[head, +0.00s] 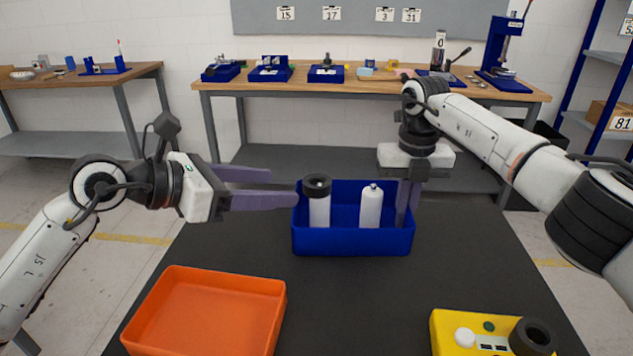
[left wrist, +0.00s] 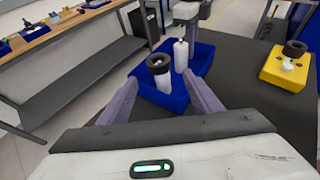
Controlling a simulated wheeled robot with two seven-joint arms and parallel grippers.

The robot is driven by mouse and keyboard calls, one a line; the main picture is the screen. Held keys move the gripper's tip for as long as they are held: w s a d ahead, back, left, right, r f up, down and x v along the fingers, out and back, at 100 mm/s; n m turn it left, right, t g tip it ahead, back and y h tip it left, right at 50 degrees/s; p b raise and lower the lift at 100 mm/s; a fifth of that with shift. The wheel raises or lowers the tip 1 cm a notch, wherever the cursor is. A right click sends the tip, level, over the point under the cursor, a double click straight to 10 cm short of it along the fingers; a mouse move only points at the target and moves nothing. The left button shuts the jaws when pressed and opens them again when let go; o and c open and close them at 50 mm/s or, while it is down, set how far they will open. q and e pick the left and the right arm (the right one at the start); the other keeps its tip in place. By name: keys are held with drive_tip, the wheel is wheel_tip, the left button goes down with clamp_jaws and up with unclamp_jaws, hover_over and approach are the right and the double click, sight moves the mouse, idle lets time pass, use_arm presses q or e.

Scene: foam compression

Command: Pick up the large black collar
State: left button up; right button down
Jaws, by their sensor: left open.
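A black collar (head: 317,183) sits around the top of a white cylinder (head: 319,212) in the blue bin (head: 353,244). In the left wrist view the collar (left wrist: 158,63) lies ahead of and between my fingers, apart from them. My left gripper (head: 284,187) is open and empty, pointing right, just left of the collar. Another black ring (head: 533,336) sits on the yellow box (head: 443,335); I cannot tell which ring is larger. My right gripper (head: 408,220) points down at the bin's right side. Its fingers overlap in this view, so their opening is unclear.
A second white cylinder (head: 371,207) with a small tip stands in the bin, right of the collared one. An empty orange tray (head: 205,338) lies at the front left of the dark table (head: 350,310). The table's front middle is clear. A wooden workbench (head: 275,88) stands behind.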

sight(309, 185)
use_arm(q)
drive_tip(key=x, duration=0.4)
drive_tip(key=shift+w+d+r, duration=0.1)
drive_tip(key=x, duration=0.5)
drive_tip(key=shift+w+r, duration=0.25)
drive_tip(key=shift+r, duration=0.05)
drive_tip(key=shift+c, duration=0.4)
drive_tip(key=c, duration=1.1)
drive_tip(key=shift+r, duration=0.15)
wheel_tip(309, 185, up, 12)
drive_tip(key=shift+f, duration=4.9)
